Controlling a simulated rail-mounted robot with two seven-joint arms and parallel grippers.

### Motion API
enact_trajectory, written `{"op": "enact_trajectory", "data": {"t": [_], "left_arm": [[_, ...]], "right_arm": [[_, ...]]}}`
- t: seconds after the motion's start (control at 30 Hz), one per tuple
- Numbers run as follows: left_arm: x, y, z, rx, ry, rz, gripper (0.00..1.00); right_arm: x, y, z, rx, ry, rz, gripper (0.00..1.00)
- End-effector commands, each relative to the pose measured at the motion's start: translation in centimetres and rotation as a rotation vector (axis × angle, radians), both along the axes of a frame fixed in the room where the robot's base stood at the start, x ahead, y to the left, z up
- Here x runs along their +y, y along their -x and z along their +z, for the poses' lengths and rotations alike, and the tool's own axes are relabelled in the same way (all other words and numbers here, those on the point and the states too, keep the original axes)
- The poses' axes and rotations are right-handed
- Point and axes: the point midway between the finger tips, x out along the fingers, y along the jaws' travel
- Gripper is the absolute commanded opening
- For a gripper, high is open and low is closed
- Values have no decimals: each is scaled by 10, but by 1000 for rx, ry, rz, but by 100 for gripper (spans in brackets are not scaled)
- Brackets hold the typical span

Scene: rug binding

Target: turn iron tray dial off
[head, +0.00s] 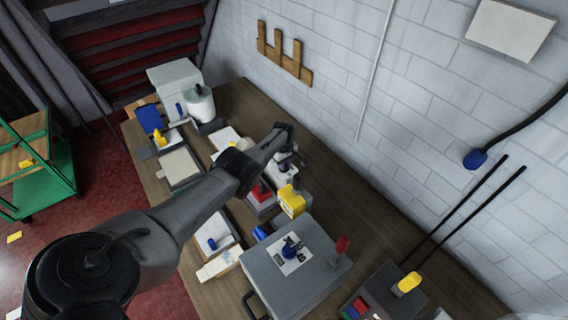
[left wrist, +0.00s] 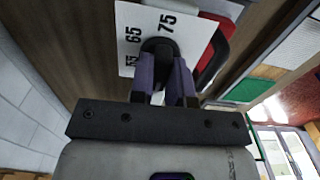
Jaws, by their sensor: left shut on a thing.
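The dial's black knob (left wrist: 158,48) stands on a white plate (left wrist: 128,22) marked 65 and 75, with a further marking partly cut off at the left. My left gripper (left wrist: 166,70) is shut on the knob, one purple finger on each side, in the left wrist view. In the head view my left gripper (head: 287,163) is small and partly hidden by its own arm, at the far side of the bench. The dial cannot be made out clearly there. The pointer is hidden by the fingers. My right gripper is not in view.
A yellow block (head: 292,203) and a red piece (head: 262,191) sit close to my arm. A white spool (head: 200,104) stands at the far left; the brick wall (head: 340,60) runs behind.

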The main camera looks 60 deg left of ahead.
Motion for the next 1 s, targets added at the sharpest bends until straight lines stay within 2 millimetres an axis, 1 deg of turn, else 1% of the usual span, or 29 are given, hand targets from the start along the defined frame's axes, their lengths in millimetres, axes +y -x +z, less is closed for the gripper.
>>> {"op": "enact_trajectory", "data": {"t": [0.03,0.2,0.3,0.57,0.67,0.77,0.87,1.0], "left_arm": [[1,0,0,-1,-2,3,19],[1,0,0,0,-1,2,35],[0,0,0,0,-1,1,43],[0,0,2,0,0,1,43],[0,0,10,-1,-1,0,43],[0,0,23,-2,-1,0,43],[1,0,40,-1,-1,0,43],[0,0,67,-1,-2,0,43]], "right_arm": [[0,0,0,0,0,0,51],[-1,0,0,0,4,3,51],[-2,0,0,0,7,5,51],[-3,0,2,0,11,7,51],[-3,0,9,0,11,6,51],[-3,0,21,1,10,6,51],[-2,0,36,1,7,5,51],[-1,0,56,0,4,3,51]]}}
